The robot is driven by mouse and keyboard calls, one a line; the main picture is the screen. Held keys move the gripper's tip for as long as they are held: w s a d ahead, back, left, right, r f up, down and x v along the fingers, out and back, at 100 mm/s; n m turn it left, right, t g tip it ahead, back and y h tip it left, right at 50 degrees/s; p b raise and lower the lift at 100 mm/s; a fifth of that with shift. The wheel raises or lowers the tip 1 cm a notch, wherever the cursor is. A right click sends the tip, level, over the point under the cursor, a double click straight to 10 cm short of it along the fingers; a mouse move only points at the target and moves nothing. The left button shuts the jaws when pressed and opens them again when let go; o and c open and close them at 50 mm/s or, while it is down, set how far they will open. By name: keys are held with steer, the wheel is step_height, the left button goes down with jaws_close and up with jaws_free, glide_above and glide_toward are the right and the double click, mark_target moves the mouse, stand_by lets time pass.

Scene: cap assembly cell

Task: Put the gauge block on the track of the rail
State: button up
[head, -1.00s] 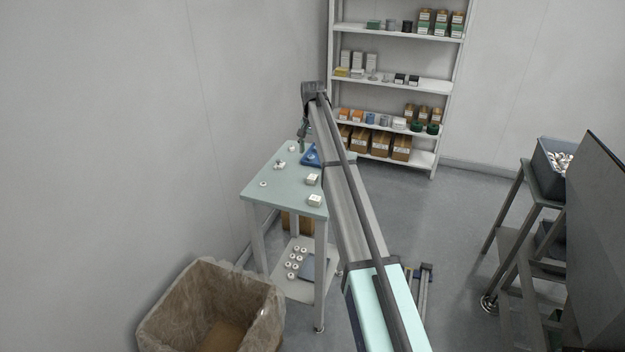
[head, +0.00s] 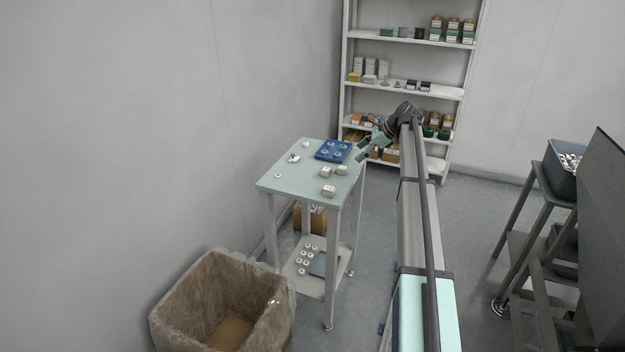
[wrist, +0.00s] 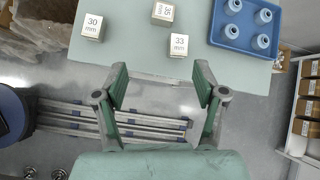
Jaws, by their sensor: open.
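Three small metal gauge blocks sit on the green-topped table (head: 300,160). In the wrist view one reads 30 mm (wrist: 92,24), one reads 33 mm (wrist: 179,45), and the third block (wrist: 163,12) has a sideways label I cannot read surely. In the head view the blocks sit near the table's right side (head: 328,190). My gripper (wrist: 160,70) is open and empty, just off the table edge beside the 33 mm block. It also shows in the head view (head: 362,152). A rail (wrist: 75,112) with parallel metal bars lies low at floor level, partly behind my gripper.
A blue tray (head: 319,155) with several white round parts is on the table. Small white parts (head: 278,175) lie near it. A lined bin (head: 170,320) stands in front, a stocked shelf (head: 405,94) behind, and a dark rack (head: 515,240) at the right.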

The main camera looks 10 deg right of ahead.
mark_target(327, 169)
steer(key=w+a+f+m+p, duration=0.1)
steer(key=w+a+f, duration=0.1)
steer(key=a+f, duration=0.1)
steer(key=w+a+f+m+p, duration=0.1)
steer(key=w+a+f+p, duration=0.1)
steer(key=w+a+f, duration=0.1)
steer(key=w+a+f+m+p, duration=0.1)
steer(key=w+a+f+p, duration=0.1)
steer(key=a+f, duration=0.3)
steer(key=shift+w+f, duration=0.25)
steer(key=shift+w, duration=0.3)
steer(key=shift+d, duration=0.1)
jaws_close()
